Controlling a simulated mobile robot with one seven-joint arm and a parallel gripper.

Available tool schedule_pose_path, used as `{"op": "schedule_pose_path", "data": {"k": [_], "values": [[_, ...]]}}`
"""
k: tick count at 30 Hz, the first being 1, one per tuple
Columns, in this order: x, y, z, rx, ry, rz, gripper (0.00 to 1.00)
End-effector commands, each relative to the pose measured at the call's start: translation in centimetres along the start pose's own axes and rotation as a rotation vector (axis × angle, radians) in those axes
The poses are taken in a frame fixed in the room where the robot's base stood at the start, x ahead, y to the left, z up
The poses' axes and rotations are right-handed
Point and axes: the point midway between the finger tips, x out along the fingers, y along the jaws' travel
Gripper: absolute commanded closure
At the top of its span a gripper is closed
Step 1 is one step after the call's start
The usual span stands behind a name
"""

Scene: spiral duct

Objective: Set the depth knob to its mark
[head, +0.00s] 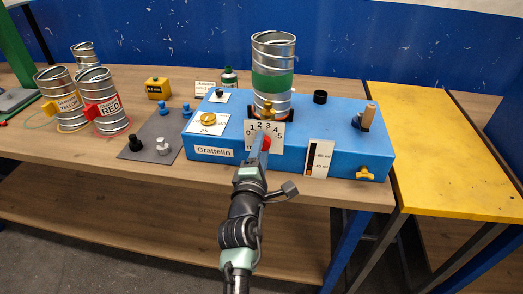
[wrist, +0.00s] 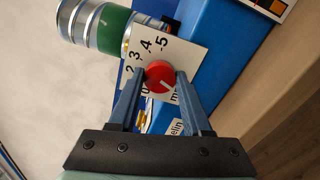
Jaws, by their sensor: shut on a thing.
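The red depth knob (head: 266,143) is on the front of the blue machine (head: 340,125), at the lower edge of a white dial plate (head: 277,130) numbered 0 to 5. My gripper (head: 263,151) reaches it from the front. In the wrist view the two fingers of my gripper (wrist: 160,80) are closed on either side of the red knob (wrist: 158,70). A short white line shows on the knob's face; which number it points to I cannot tell. The finger tips hide part of the dial's low end, and no separate mark on the dial is clear.
A metal duct with a green band (head: 272,82) stands on the machine behind the dial. A gauge card (head: 318,158) and a yellow tap (head: 365,174) are to the right. Labelled cans (head: 100,100) stand at the left. The yellow table (head: 440,140) is bare.

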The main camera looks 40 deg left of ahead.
Motion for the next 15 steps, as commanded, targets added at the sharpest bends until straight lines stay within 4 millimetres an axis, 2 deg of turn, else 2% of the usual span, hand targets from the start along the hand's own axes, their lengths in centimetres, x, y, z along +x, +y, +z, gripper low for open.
{"op": "schedule_pose_path", "data": {"k": [15], "values": [[0.02,-0.27,0.01,0.493,-0.001,0.002,1.00]]}}
